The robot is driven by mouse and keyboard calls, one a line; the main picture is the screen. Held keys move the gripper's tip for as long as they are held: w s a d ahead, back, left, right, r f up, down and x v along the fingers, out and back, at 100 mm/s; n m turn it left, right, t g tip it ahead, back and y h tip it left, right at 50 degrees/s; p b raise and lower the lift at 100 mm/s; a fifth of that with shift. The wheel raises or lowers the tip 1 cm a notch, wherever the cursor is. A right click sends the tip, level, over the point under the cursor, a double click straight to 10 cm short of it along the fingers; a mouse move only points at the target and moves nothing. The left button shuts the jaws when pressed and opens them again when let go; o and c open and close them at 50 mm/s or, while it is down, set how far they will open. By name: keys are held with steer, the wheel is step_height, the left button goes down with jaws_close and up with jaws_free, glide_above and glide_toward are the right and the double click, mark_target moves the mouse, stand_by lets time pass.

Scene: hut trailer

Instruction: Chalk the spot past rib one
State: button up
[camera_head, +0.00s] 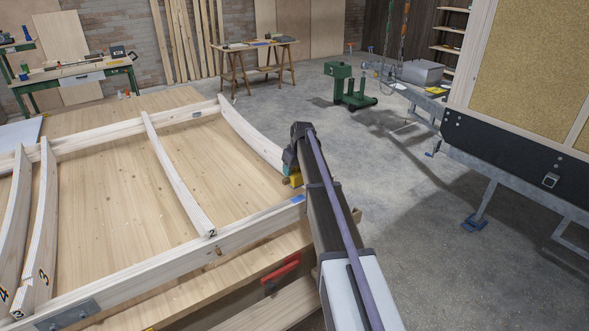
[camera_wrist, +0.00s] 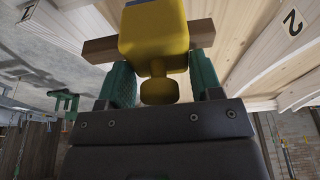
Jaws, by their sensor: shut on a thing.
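My gripper (camera_head: 288,168) is at the right end of a pale wooden frame, near its front corner. Its green fingers also show in the wrist view (camera_wrist: 161,78), shut on a yellow tool (camera_wrist: 153,35) with a round knob. A brown bar (camera_wrist: 100,50) crosses behind the tool. The yellow tool (camera_head: 296,179) is partly hidden by my arm in the head view. The curved end rib (camera_head: 248,132) shows no readable number and its near end is hidden behind my gripper. Rib 2 (camera_head: 178,176) is left of it. A small blue patch (camera_head: 297,199) lies on the front rail (camera_head: 160,258).
Ribs 3 (camera_head: 42,225) and 4 (camera_head: 14,225) stand at the left. A red clamp (camera_head: 281,272) is below the front rail. A trailer body with a tan panel (camera_head: 520,65) stands right. Open concrete floor (camera_head: 420,230) lies between. Benches stand at the back.

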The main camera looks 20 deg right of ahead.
step_height(320, 180, up, 3)
steer(key=p, duration=0.3)
steer(key=shift+r, duration=0.15)
